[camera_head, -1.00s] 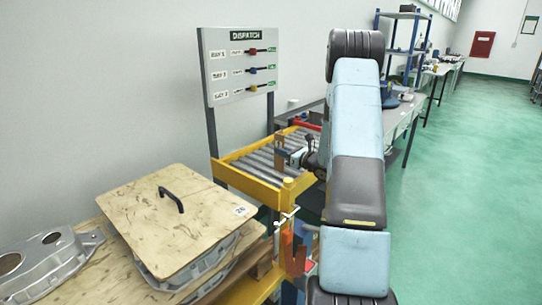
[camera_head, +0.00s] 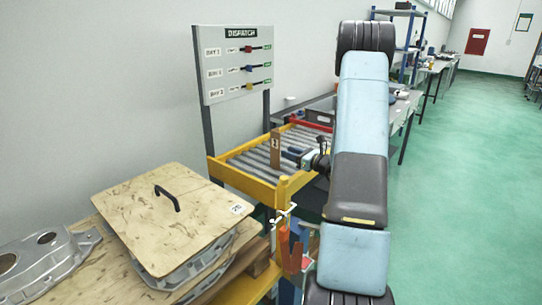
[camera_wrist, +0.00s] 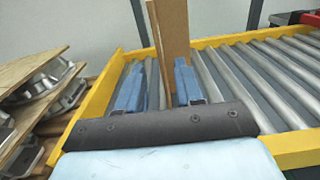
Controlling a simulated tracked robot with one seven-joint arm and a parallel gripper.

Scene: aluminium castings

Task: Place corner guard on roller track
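The corner guard (camera_head: 277,150) is a tall, narrow brown angle piece with a small numbered label. It stands upright on the roller track (camera_head: 233,172), a yellow frame with grey rollers. In the wrist view the guard (camera_wrist: 173,35) rises beyond my blue fingertips, and its foot is partly hidden by the right finger. My gripper (camera_wrist: 158,82) is open, its fingers apart with rollers showing between them. In the head view my gripper (camera_head: 297,156) is just right of the guard, low over the rollers.
A dispatch board (camera_head: 238,65) stands behind the track's left side. A wooden lid (camera_head: 170,215) with a black handle covers castings at lower left, beside another casting (camera_head: 40,260). Tools hang at the track's near corner post (camera_head: 283,190). Rollers right of the guard are bare in the wrist view.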

